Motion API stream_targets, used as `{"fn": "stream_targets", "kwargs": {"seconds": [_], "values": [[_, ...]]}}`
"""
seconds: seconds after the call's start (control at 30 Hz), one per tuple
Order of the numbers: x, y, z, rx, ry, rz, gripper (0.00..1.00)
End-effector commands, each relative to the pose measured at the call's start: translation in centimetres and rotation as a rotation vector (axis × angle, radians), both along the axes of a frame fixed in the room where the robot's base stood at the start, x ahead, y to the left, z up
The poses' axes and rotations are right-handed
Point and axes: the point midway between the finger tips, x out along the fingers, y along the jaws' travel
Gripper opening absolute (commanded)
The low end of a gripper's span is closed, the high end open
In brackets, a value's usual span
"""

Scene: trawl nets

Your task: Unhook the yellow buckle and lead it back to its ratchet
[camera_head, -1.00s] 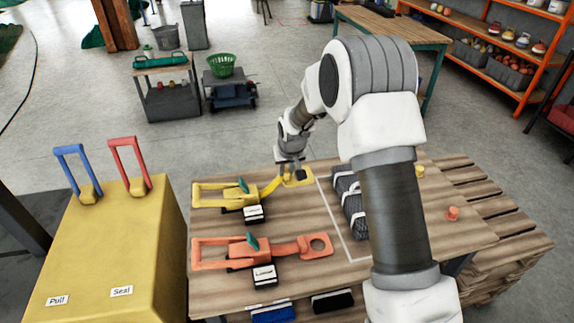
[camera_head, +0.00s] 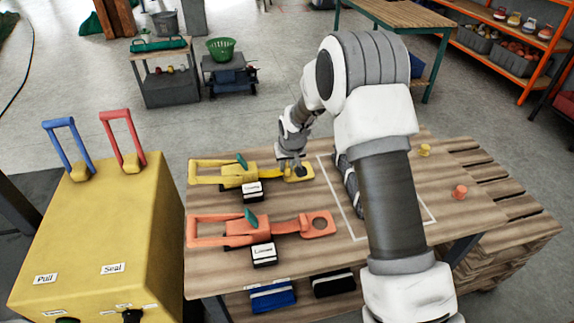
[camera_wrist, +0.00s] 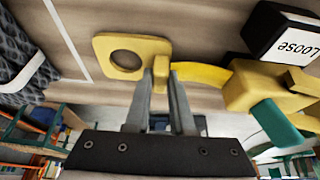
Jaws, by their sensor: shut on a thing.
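The yellow buckle (camera_head: 300,173), a flat plate with a round hole, is off the yellow peg (camera_head: 424,150) and lies close to its ratchet. In the wrist view the buckle (camera_wrist: 103,48) shows its hole on the left and a short yellow strap (camera_wrist: 203,76) on the right. The yellow ratchet (camera_head: 236,174) has a green lever and stands left of the buckle. My gripper (camera_wrist: 160,75) is shut on the buckle's narrow strap-side end. I cannot tell whether the buckle touches the tabletop.
An orange ratchet (camera_head: 243,228) with its buckle (camera_head: 318,224) lies nearer the front. A dark net bundle (camera_head: 347,185) with white ties lies right of the gripper inside a white outline, partly behind my arm. An orange peg (camera_head: 459,191) stands at right. A block marked LOOSE (camera_wrist: 290,45) is beside the yellow ratchet.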

Motion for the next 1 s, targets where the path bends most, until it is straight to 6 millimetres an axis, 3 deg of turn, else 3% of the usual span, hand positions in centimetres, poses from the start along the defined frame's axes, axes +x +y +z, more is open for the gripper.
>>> {"fn": "stream_targets", "kwargs": {"seconds": [0.07,0.1,0.27,0.67,1.0], "values": [[0.0,0.0,0.1,0.000,-0.001,0.000,0.00],[0.0,0.0,0.1,0.000,-0.001,0.000,0.27],[0.0,0.0,0.1,0.000,-0.001,0.000,0.56],[-0.2,0.0,0.6,0.000,-0.001,0.000,0.57],[-2.4,-0.5,6.3,0.000,-0.003,0.001,0.57]]}}
